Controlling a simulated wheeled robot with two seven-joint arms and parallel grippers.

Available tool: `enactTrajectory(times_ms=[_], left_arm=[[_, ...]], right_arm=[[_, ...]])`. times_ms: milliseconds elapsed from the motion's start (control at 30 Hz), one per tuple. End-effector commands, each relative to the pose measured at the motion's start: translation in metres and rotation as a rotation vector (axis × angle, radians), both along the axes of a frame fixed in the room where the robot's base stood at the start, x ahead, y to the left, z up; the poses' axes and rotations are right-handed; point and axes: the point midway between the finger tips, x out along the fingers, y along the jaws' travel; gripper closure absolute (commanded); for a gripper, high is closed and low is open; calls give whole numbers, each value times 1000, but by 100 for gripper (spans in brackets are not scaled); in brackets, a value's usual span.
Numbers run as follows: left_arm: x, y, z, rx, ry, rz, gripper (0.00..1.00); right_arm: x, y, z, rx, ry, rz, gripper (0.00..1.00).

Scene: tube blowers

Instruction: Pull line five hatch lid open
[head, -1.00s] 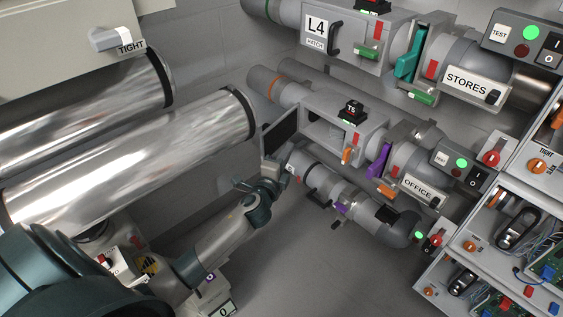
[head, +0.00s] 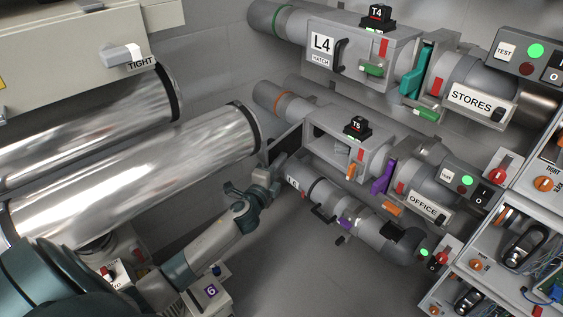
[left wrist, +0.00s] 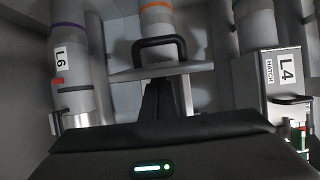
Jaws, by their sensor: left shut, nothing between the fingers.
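The line five hatch box (head: 372,159), tagged T5, is on the orange-banded pipe in the middle of the head view. Its front opening (head: 335,138) shows. The hatch lid (head: 284,146) stands swung out to the left, its dark inner face towards the head camera. In the left wrist view the lid (left wrist: 190,70) is a grey plate seen nearly edge-on, with a black handle (left wrist: 159,48). My left gripper (head: 270,172) is shut and empty, just below the lid. Its dark fingers (left wrist: 160,98) appear in front of the plate; contact cannot be told.
The L4 hatch box (head: 345,60) is above, its front closed. The L6 pipe (head: 312,187) runs just below and right of my gripper. Large shiny ducts (head: 130,165) are at the left. The grey floor (head: 290,270) below is clear.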

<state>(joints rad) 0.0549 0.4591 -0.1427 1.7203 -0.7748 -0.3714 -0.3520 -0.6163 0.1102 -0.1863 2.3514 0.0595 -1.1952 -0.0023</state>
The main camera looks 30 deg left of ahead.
Motion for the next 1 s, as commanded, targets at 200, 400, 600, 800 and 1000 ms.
enactTrajectory(times_ms=[200,400,600,800,1000], left_arm=[[0,17,1,4,1,-81,100],[1,37,1,1,-1,-93,100],[7,62,0,2,0,-92,100],[14,80,1,0,-1,-93,100],[19,90,0,0,-1,-93,100]], right_arm=[[-1,0,0,-2,5,0,39],[-2,-1,0,-5,9,-1,39],[-2,-2,-1,-8,14,-1,39],[-2,-2,-1,-6,12,-1,39],[-1,-2,-1,-4,7,-2,39]])
